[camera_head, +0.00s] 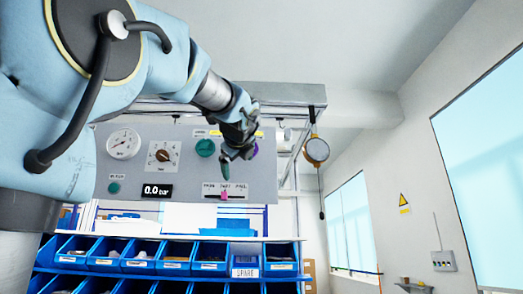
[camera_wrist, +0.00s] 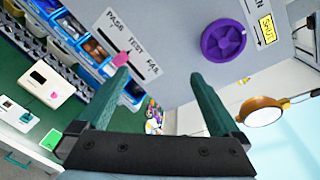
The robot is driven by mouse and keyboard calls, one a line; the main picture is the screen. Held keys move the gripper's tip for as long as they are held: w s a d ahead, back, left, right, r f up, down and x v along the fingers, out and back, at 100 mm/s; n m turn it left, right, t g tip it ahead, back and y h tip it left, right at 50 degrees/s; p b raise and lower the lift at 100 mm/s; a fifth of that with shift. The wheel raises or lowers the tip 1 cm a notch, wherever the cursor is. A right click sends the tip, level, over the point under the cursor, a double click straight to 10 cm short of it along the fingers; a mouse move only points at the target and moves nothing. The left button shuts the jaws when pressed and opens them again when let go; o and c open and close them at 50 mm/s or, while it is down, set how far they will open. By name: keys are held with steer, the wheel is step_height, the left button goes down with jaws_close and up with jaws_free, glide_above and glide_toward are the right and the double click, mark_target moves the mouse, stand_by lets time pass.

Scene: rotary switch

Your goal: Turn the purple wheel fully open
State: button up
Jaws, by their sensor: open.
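The purple wheel (camera_wrist: 223,41) is a round, slotted handwheel on the grey panel (camera_wrist: 181,61), at the upper right of the wrist view. In the head view only a purple sliver (camera_head: 256,150) shows, mostly hidden behind my gripper (camera_head: 236,160). In the wrist view my gripper (camera_wrist: 160,78) has its two green fingers spread wide with nothing between them. The wheel lies beyond the right fingertip, not between the fingers. I cannot tell how far the fingertips are from the panel.
The panel holds a pink slider (camera_head: 224,195), a green knob (camera_head: 205,147), a rotary switch (camera_head: 163,155), a gauge (camera_head: 123,144) and a 0.0 bar display (camera_head: 157,191). Blue bins (camera_head: 175,258) stand below.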

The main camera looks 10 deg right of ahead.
steer(key=s+d+r+m+t, duration=0.25)
steer(key=s+r, duration=0.25)
steer(key=r, duration=0.3)
steer(key=w+d+p, duration=0.1)
steer(key=w+p, duration=0.2)
steer(key=w, duration=0.8)
steer(key=shift+d+g+h+p, duration=0.25)
steer(key=shift+g+h+p, duration=0.05)
steer(key=shift+g+p, duration=0.15)
steer(key=shift+m, duration=0.25)
steer(key=c, duration=1.2)
steer(key=shift+c, duration=0.2)
